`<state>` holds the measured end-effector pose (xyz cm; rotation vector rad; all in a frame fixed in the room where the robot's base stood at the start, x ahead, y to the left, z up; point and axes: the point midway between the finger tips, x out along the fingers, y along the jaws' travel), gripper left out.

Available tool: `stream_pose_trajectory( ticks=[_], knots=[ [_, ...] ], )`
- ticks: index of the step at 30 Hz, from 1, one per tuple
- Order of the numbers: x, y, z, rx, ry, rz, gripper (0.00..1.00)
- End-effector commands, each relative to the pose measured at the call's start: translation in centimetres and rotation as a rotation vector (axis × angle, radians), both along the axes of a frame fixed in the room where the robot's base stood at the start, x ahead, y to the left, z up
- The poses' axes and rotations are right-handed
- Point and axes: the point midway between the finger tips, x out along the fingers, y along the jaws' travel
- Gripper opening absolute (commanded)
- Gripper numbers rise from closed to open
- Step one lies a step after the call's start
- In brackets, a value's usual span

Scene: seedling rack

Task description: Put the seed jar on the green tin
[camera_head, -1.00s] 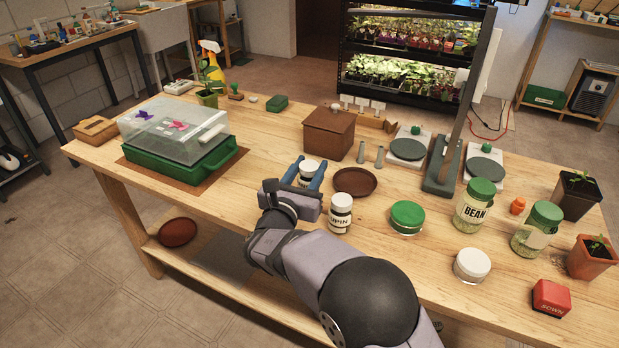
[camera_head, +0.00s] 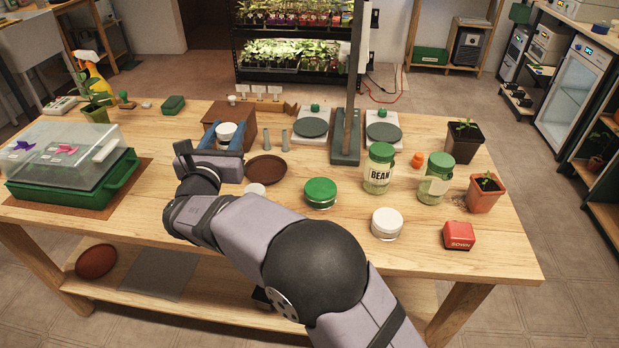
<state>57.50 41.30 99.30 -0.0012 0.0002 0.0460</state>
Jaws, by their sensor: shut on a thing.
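My gripper (camera_head: 220,142) is shut on a small white-lidded jar (camera_head: 226,131), taken to be the seed jar. The jar is between the blue fingers, which hide its lower part, and it appears held above the table in front of the brown wooden box. The green tin (camera_head: 320,193), low and round with a green lid, stands on the table to the right of my gripper, beyond my forearm. Its lid looks bare. Another white-lidded jar (camera_head: 255,189) stands mostly hidden behind my arm.
A brown saucer (camera_head: 266,170) lies between my gripper and the green tin. The wooden box (camera_head: 246,112) is behind the held jar. A white-lidded tin (camera_head: 387,223), a BEAN jar (camera_head: 378,172) and a red SOWN box (camera_head: 458,236) stand to the right. A grey-based post (camera_head: 345,150) rises behind.

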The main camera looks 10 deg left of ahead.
Motion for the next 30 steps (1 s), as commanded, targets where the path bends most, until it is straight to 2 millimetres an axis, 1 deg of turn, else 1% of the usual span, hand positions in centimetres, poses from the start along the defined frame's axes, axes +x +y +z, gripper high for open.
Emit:
stream_pose_trajectory(
  ticks=[1,4,5,7,8,9,10,12,15,18,21,26,28,30],
  knots=[
    [1.2,-1.5,1.3,0.001,-0.002,-0.030,0.10],
    [3.3,-4.7,2.2,0.000,-0.001,-0.090,0.10],
    [3.8,-5.8,2.2,-0.001,0.000,-0.117,0.10],
    [4.8,-8.5,2.5,0.000,0.000,-0.183,0.10],
    [4.9,-9.6,2.5,0.000,-0.001,-0.218,0.10],
    [5.1,-11.2,2.6,0.000,-0.001,-0.265,0.10],
    [5.1,-12.3,2.6,0.000,-0.001,-0.300,0.10],
    [4.7,-14.7,2.5,-0.001,-0.001,-0.390,0.10],
    [3.4,-17.4,2.2,-0.001,-0.001,-0.508,0.10],
    [2.3,-19.3,2.3,-0.001,-0.001,-0.595,0.10],
    [1.6,-20.5,2.6,-0.001,-0.001,-0.649,0.10],
    [1.2,-21.0,3.0,0.000,-0.001,-0.676,0.10],
    [1.2,-21.0,2.8,-0.002,-0.001,-0.676,0.10],
    [1.2,-21.0,2.1,-0.005,0.001,-0.676,0.10]
  ],
)
